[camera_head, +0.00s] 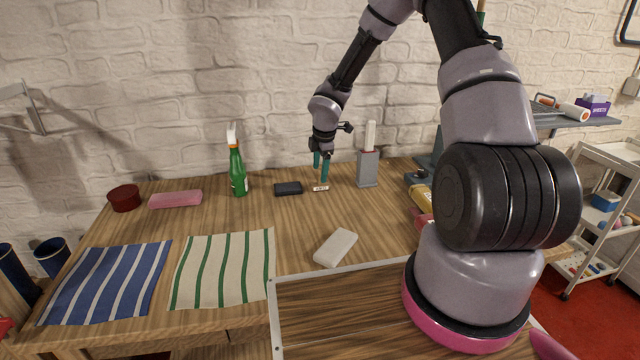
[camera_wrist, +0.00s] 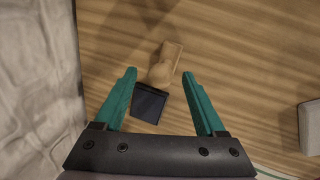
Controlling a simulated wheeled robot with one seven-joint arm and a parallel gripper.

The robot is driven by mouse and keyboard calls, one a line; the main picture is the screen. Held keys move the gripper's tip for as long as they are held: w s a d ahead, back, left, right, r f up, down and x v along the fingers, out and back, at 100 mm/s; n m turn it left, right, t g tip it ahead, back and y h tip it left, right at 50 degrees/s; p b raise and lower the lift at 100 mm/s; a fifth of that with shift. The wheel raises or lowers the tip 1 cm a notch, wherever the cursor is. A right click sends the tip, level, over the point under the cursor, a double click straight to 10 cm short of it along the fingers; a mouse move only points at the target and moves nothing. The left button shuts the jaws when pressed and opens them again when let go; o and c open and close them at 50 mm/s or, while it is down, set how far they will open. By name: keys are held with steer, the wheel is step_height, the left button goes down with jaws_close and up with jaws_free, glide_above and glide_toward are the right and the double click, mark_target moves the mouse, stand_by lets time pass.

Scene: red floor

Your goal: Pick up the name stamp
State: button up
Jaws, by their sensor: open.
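The name stamp is a small light wooden piece (camera_head: 320,188) with a dark-marked front, standing on the wooden table near the back wall. In the wrist view its wooden handle and body (camera_wrist: 165,62) lie between and slightly beyond the teal fingertips. My gripper (camera_head: 321,175) is open and points down right over the stamp; its near finger hides the stamp's upper part in the head view. In the wrist view my gripper (camera_wrist: 159,75) has one finger on each side, with no clear contact. The exact height of the fingertips against the stamp cannot be told.
A dark pad (camera_head: 288,188) lies just left of the stamp; it also shows in the wrist view (camera_wrist: 148,102). A grey holder (camera_head: 367,170) stands close on the right. A green spray bottle (camera_head: 238,172) is further left, and a white block (camera_head: 336,247) lies in front.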

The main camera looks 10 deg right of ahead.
steer(key=shift+f, duration=0.1)
jaws_close()
